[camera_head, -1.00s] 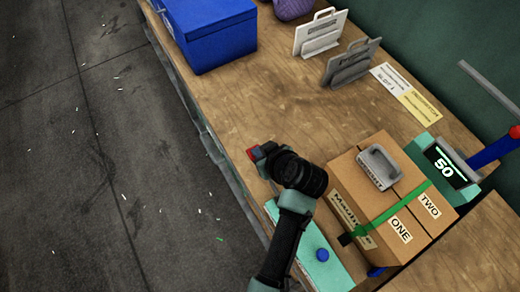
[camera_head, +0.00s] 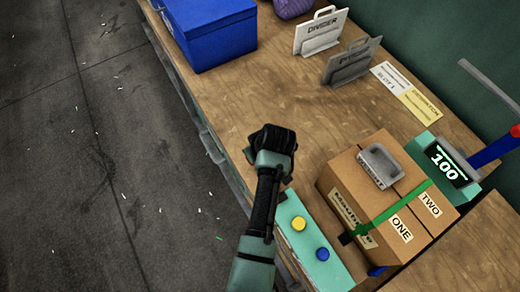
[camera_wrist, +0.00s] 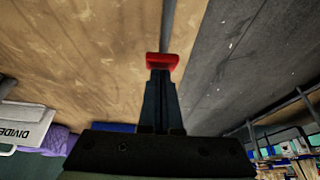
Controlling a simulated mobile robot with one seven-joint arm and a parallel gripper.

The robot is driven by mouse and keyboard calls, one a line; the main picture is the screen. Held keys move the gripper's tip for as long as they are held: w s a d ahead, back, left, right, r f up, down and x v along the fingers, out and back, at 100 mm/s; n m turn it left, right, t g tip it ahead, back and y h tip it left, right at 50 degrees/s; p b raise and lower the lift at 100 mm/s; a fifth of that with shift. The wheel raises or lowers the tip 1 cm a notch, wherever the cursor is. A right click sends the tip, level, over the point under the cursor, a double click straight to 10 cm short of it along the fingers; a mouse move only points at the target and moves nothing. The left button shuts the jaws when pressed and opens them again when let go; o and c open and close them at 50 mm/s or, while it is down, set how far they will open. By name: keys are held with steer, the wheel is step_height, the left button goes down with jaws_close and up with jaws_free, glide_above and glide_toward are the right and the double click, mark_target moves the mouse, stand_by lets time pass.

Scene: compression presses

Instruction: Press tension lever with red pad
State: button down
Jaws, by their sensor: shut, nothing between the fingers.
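A blue lever (camera_head: 498,149) with a red end (camera_head: 516,131) stands at the right edge in the head view, beside the teal press with its display (camera_head: 445,166) reading 100. A cardboard box (camera_head: 352,188) sits on the press with a green strap (camera_head: 395,207) around it. My gripper (camera_wrist: 162,62) is shut and empty, with red at its fingertips in the wrist view. It is over the wooden table's front edge, left of the box and well apart from the lever. In the head view my wrist hides the fingers.
A teal panel carries a yellow button (camera_head: 298,223) and a blue button (camera_head: 322,254) in front of the box. A grey handle (camera_head: 380,165) lies on top. A blue case (camera_head: 210,33) and two upright dividers (camera_head: 320,32) stand farther back. The table (camera_head: 310,115) between is clear.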

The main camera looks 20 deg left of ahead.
steer(key=shift+s, duration=0.1)
stand_by(0.3)
steer(key=r+p, duration=0.1)
steer(key=a+r+p, duration=0.1)
steer(key=r, duration=0.1)
steer(key=w+r+p, duration=0.1)
steer(key=shift+a+r+p, duration=0.2)
steer(key=shift+r+p, duration=0.05)
steer(key=shift+p, duration=0.05)
steer(key=b+v, duration=0.1)
steer(key=v, duration=0.8)
steer(key=shift+w+r, duration=0.15)
steer(key=c, duration=1.6)
jaws_free()
steer(key=shift+a, duration=0.15)
